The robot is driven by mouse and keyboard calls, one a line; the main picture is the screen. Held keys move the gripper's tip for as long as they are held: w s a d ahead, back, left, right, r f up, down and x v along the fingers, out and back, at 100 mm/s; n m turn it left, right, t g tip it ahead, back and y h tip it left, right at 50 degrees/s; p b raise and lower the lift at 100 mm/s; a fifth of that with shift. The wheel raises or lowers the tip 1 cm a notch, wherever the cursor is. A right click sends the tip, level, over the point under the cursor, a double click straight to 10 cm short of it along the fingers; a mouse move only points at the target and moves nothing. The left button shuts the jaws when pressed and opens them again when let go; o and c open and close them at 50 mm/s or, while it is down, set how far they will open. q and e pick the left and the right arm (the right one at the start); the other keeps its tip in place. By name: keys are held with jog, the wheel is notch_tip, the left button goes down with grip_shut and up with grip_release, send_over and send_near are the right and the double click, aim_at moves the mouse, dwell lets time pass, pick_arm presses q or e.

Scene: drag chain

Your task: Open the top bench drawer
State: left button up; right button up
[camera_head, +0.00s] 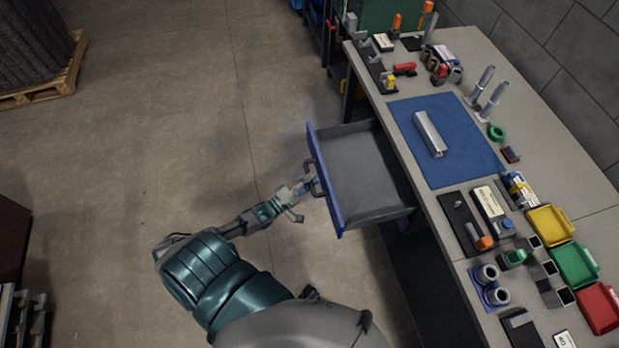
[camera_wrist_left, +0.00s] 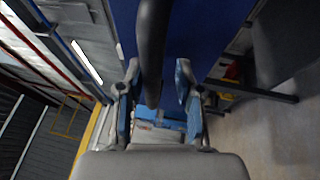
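The top bench drawer (camera_head: 362,172) is pulled out from the bench, and its grey inside looks empty. Its front panel is blue (camera_head: 328,190) and carries a dark bar handle (camera_head: 316,178). My left gripper (camera_head: 303,187) is at this handle. In the left wrist view the dark handle (camera_wrist_left: 152,50) runs between the two fingers of my left gripper (camera_wrist_left: 157,95). The fingers stand apart on either side of the handle, with gaps visible. The blue drawer front also fills the top of that view (camera_wrist_left: 195,30). My right gripper is not in view.
The grey workbench (camera_head: 440,215) holds a blue mat (camera_head: 465,150) with a metal bar (camera_head: 429,134), several tools and yellow, green and red bins (camera_head: 601,308). A pallet (camera_head: 45,88) stands at the far left. The floor left of the drawer is clear.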

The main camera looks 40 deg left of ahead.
pick_arm(q)
jog(key=shift+w+r, duration=0.1)
jog(key=shift+r, duration=0.1)
jog(key=v, duration=1.2)
jog(key=shift+f, duration=0.1)
jog(key=s+d+f+m+g+y, duration=0.2)
jog(key=f+m+g, duration=0.2)
jog(key=f, duration=0.7)
jog(key=s+d+f+m+g+y, duration=0.2)
jog(key=s+d+f+m+g, duration=0.15)
jog(key=f, duration=0.65)
jog(key=s+d+f+m+g, duration=0.5)
jog(key=s+f, duration=0.2)
jog(key=s, duration=0.1)
jog(key=s+d+f+m+g+y, duration=0.1)
jog(key=s+d+f+m+g, duration=0.4)
jog(key=s+f, duration=0.3)
jog(key=shift+s+m, duration=0.35)
jog(key=shift+s, duration=0.05)
